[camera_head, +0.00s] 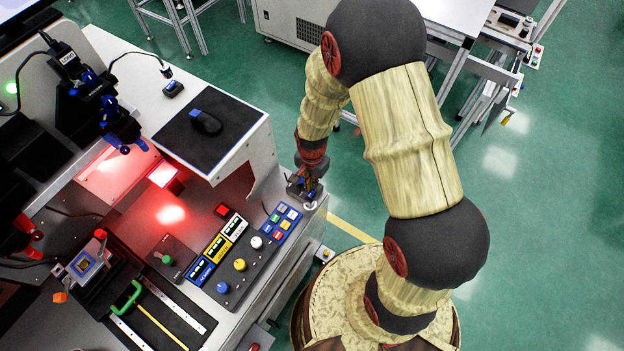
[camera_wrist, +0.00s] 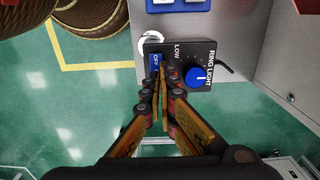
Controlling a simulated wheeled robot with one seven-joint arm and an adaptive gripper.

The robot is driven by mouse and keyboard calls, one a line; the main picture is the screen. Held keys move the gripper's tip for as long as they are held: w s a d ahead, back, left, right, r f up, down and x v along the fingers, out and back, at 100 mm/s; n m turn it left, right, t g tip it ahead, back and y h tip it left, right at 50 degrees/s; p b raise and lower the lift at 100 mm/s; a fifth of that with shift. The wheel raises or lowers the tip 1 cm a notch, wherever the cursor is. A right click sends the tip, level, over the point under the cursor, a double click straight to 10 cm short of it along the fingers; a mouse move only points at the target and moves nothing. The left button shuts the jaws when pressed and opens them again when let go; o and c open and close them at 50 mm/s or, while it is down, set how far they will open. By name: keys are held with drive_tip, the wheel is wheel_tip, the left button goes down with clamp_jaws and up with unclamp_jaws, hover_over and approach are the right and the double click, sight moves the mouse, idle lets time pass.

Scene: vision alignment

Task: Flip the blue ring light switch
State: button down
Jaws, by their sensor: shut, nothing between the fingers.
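In the wrist view, the ring light controller (camera_wrist: 188,66) is a black box with a blue knob (camera_wrist: 196,75) and the words RING LIGHT and LOW. Its blue switch (camera_wrist: 155,61), marked OFF, is at the box's left side. My gripper (camera_wrist: 161,70) is shut and empty, with its fingertips right at the switch and partly over it. I cannot tell whether they touch it. In the head view, my gripper (camera_head: 303,189) is at the right corner of the workstation, where my wrist hides most of the controller.
A panel with blue, red and white buttons (camera_head: 281,221) lies left of my gripper. Further left are knobs on a black panel (camera_head: 240,264) and a raised platform with a black pad (camera_head: 206,138). Green floor (camera_head: 540,220) is open on the right.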

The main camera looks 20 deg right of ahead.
drive_tip(key=shift+f, duration=0.3)
drive_tip(key=shift+d+f, duration=0.25)
drive_tip(key=shift+f, duration=0.4)
drive_tip(key=shift+s, duration=0.1)
drive_tip(key=shift+s+a, duration=0.1)
drive_tip(key=shift+s, duration=0.15)
drive_tip(key=shift+s+a+p, duration=0.35)
drive_tip(key=shift+s+a, duration=0.1)
drive_tip(key=shift+a, duration=0.05)
drive_tip(key=shift+w+r+p, duration=0.2)
drive_tip(key=shift+r+p, duration=0.2)
drive_tip(key=shift+r, duration=0.2)
wheel_tip(320, 180, up, 14)
drive_tip(key=p, duration=0.4)
drive_tip(key=shift+w+f, duration=0.2)
drive_tip(key=shift+w, duration=0.2)
